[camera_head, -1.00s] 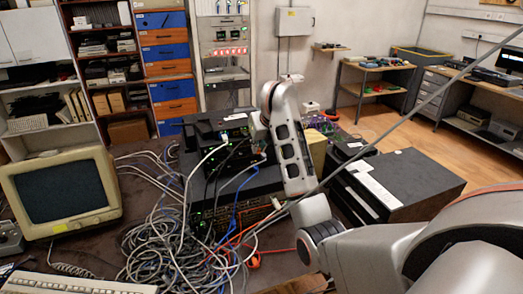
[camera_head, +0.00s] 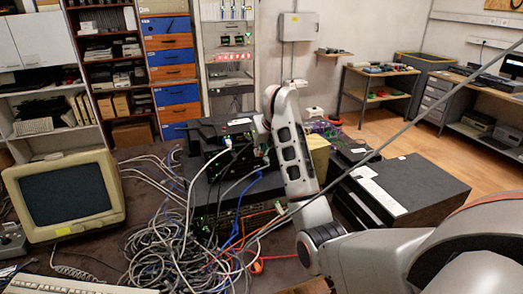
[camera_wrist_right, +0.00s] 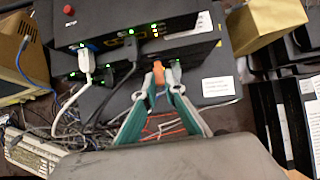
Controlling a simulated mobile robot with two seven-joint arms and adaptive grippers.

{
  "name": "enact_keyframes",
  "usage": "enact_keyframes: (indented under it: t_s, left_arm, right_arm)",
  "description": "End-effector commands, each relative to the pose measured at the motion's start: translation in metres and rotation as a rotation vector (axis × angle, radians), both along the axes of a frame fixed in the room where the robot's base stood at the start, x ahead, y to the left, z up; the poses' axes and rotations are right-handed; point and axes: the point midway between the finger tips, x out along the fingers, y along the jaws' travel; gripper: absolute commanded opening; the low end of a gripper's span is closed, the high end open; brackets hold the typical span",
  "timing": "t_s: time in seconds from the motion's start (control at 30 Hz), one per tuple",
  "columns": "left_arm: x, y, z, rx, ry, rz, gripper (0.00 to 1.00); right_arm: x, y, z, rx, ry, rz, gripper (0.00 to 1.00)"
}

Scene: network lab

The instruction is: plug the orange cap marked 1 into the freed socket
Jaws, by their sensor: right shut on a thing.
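The orange cap (camera_wrist_right: 158,72) is between the fingertips of my right gripper (camera_wrist_right: 160,78) in the right wrist view. The teal-and-grey fingers are shut on it. It points at the front of a black network device (camera_wrist_right: 200,49) with green lights. The socket is hidden behind the cap, and I cannot tell whether the cap touches it. The mark on the cap is too small to read. In the head view my right gripper (camera_head: 263,140) is in front of the device stack (camera_head: 220,140), partly hidden by my own arm. My left gripper does not show.
A white plug (camera_wrist_right: 86,62) and dark cables sit in the device front, left of the cap. A tangle of cables (camera_head: 180,245) lies on the table. An old monitor (camera_head: 66,192) stands left, and a black box (camera_head: 410,185) right. A cardboard box (camera_wrist_right: 262,22) stands beside the stack.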

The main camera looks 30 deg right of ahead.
Motion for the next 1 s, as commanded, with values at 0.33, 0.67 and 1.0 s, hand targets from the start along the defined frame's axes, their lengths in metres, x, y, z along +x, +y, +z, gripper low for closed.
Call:
enact_keyframes:
  t_s: [0.33, 0.67, 1.0]
  left_arm:
    - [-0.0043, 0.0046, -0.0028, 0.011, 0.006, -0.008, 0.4]
    - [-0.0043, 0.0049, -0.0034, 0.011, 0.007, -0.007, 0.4]
    - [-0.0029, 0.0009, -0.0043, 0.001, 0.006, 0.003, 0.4]
  right_arm:
    - [0.0021, -0.0004, 0.0, 0.0, 0.0, 0.0, 0.0]
    - [0.0029, -0.0006, -0.0001, 0.0, 0.0, 0.0, 0.0]
    - [0.0072, -0.002, 0.0002, -0.001, -0.001, -0.001, 0.0]
